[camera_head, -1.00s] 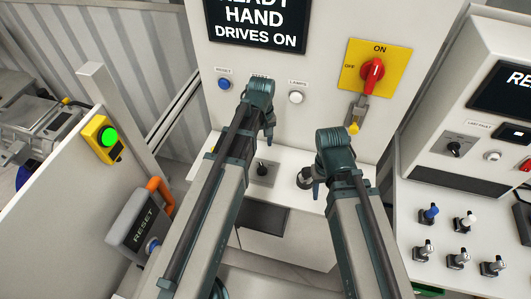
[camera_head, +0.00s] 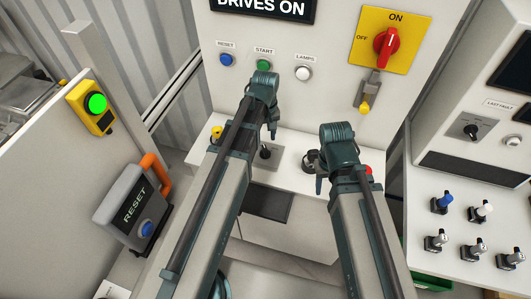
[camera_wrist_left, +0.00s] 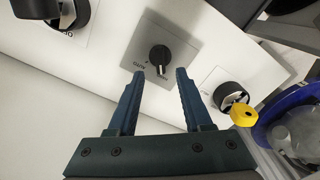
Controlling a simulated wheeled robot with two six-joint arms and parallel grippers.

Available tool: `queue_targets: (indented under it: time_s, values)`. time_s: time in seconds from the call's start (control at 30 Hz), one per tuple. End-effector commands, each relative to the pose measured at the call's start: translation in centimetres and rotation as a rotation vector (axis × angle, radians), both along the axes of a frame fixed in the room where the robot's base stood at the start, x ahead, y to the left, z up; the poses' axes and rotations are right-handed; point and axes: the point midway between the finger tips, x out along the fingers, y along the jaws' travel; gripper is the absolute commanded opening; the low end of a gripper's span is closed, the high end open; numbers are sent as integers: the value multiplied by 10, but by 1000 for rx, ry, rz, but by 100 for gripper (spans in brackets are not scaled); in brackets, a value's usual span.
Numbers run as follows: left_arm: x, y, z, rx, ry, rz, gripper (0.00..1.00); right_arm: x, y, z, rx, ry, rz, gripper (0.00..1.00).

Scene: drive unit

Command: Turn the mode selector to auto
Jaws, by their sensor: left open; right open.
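The mode selector is a small black knob on a square grey plate on the white console ledge. In the left wrist view the knob (camera_wrist_left: 159,56) sits just beyond and between my open left fingertips (camera_wrist_left: 160,76), with no contact visible. Its pointer and small plate lettering are hard to read. In the head view the selector (camera_head: 265,153) is partly hidden behind my left gripper (camera_head: 271,131). My right gripper (camera_head: 319,184) is open and empty, in front of the ledge to the right, beside a dark round control (camera_head: 311,161).
A yellow-topped control (camera_wrist_left: 243,114) stands right of the selector in the wrist view, and a dark control (camera_wrist_left: 68,15) left. Behind are RESET, START and LAMPS buttons (camera_head: 263,65) and a red ON/OFF switch (camera_head: 387,46). A grey RESET box (camera_head: 133,205) is at left.

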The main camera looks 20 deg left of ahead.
Motion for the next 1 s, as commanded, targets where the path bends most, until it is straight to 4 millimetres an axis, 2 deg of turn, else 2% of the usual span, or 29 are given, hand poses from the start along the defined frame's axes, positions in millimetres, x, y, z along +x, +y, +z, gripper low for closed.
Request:
queue_targets:
  time_s: [0.03, 0.4, 0.8, 0.87, 1.0]
  values:
    - [0, 0, -15, 0, 0, 0, 50, 0, 0, -15, 0, 0, 2, 50]
    - [0, 0, -59, 1, -1, 0, 50, 0, 0, -59, 0, 0, 0, 50]
    - [0, 0, -63, 1, -1, 0, 50, 0, 0, -63, 0, 0, 0, 50]
    - [0, 0, -63, 1, -1, 0, 41, 0, 0, -63, 0, 0, 0, 50]
    - [0, 0, -63, 1, -1, 0, 16, 0, 0, -63, 0, 0, 0, 50]
